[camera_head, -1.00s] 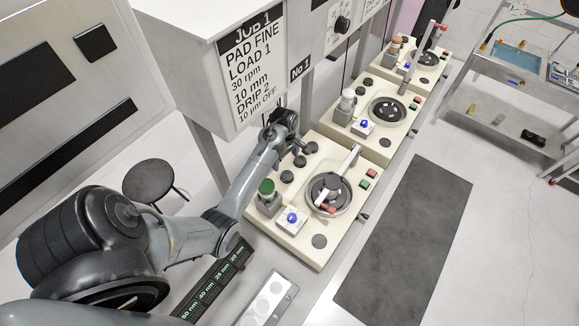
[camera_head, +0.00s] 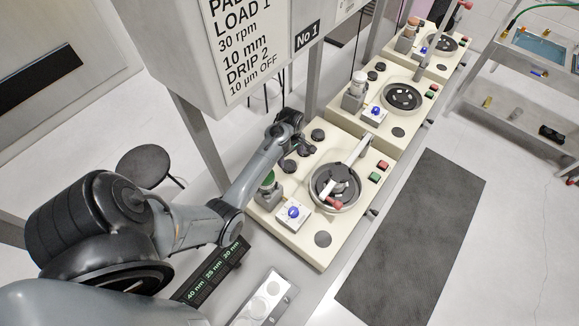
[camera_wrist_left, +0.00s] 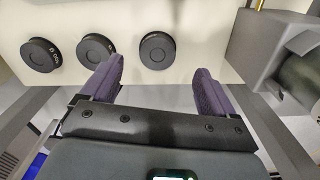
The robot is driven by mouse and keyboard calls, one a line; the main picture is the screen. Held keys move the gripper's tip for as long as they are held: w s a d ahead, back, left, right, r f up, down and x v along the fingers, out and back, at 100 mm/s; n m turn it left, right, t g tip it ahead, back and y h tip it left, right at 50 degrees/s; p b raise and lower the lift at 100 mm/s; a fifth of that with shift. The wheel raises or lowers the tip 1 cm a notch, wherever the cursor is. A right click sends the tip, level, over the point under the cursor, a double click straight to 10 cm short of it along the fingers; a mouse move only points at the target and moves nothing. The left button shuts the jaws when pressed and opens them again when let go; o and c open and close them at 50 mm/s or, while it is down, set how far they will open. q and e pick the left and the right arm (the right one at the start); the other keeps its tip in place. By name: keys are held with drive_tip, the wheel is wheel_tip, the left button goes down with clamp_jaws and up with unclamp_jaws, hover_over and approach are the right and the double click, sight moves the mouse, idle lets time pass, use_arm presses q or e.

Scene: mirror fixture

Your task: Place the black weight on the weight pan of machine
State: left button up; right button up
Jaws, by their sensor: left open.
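Several round black weights lie on the cream top of the nearest machine (camera_head: 282,232). In the left wrist view, one weight (camera_wrist_left: 157,50) lies just beyond the gap between my left gripper's fingers, with two more weights (camera_wrist_left: 95,48) and (camera_wrist_left: 40,54) to its left. My left gripper (camera_wrist_left: 158,78) is open and empty. In the head view its hand is at the machine's back-left edge, beside weights (camera_head: 317,134). The machine carries a dark round plate (camera_head: 325,195) with a pale arm (camera_head: 356,150) across it. I cannot tell which part is the weight pan. My right gripper is out of view.
A green-topped container (camera_head: 268,180) and a blue knob (camera_head: 293,212) stand on the machine's near side. A grey block-like fixture (camera_wrist_left: 275,50) is close to the right finger. Red (camera_head: 383,165) and green buttons line the far side. A sign box hangs above.

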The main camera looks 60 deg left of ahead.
sight(290, 165)
use_arm(q)
drive_tip(key=shift+a+f, duration=0.2)
drive_tip(key=shift+f, duration=3.25)
drive_tip(key=c, duration=1.6)
drive_tip(key=shift+r, duration=0.15)
